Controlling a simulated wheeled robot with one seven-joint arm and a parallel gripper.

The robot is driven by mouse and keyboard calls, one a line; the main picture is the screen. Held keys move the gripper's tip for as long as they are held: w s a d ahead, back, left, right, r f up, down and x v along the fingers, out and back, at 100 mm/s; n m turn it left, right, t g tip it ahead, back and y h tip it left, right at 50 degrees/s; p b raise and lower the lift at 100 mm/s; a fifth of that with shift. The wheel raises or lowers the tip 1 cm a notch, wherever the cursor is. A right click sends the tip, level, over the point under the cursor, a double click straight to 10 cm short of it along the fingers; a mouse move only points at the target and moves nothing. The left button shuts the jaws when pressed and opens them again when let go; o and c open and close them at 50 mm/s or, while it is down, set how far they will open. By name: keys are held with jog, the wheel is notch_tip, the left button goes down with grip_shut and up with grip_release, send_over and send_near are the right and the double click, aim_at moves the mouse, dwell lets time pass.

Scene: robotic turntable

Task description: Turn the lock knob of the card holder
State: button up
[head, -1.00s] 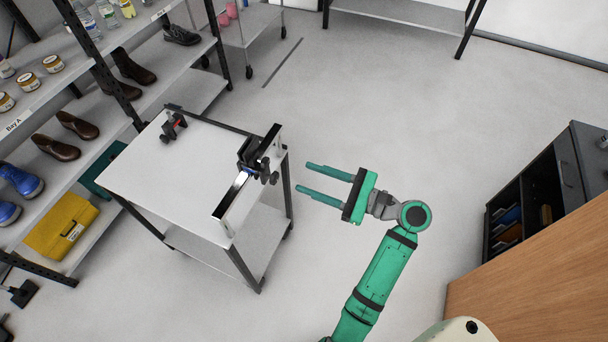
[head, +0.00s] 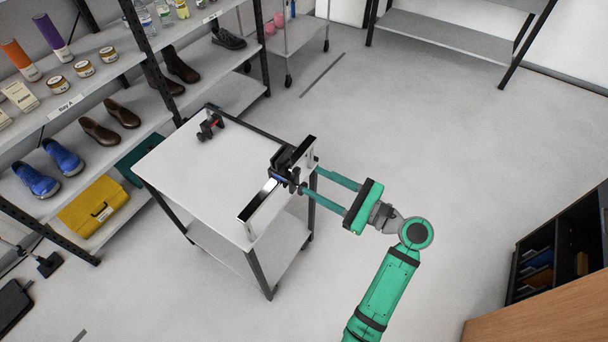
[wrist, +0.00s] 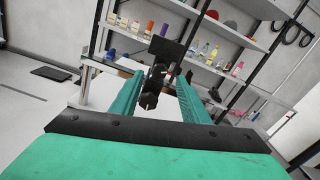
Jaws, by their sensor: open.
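The black card holder (head: 281,163) sits on a shiny metal rail (head: 258,201) along the right edge of a white cart top. In the wrist view the card holder (wrist: 166,50) rises upright ahead, with a dark lock knob (wrist: 149,100) low on its near side. My gripper (head: 311,180) is open, with its two green fingers pointing left at the card holder. In the wrist view the knob appears between the fingers (wrist: 159,95). I cannot tell whether either finger touches it. In the head view the fingertips partly hide the knob.
The white cart top (head: 195,170) is mostly clear. A small black clamp with a red part (head: 210,123) stands at its far corner. Shelves with shoes (head: 62,157) and a yellow case (head: 93,208) stand at left. A dark cabinet (head: 560,245) is at right.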

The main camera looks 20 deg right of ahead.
aim_at(298, 173)
jog(key=shift+x, duration=2.6)
jog(key=shift+c, duration=0.7)
grip_shut()
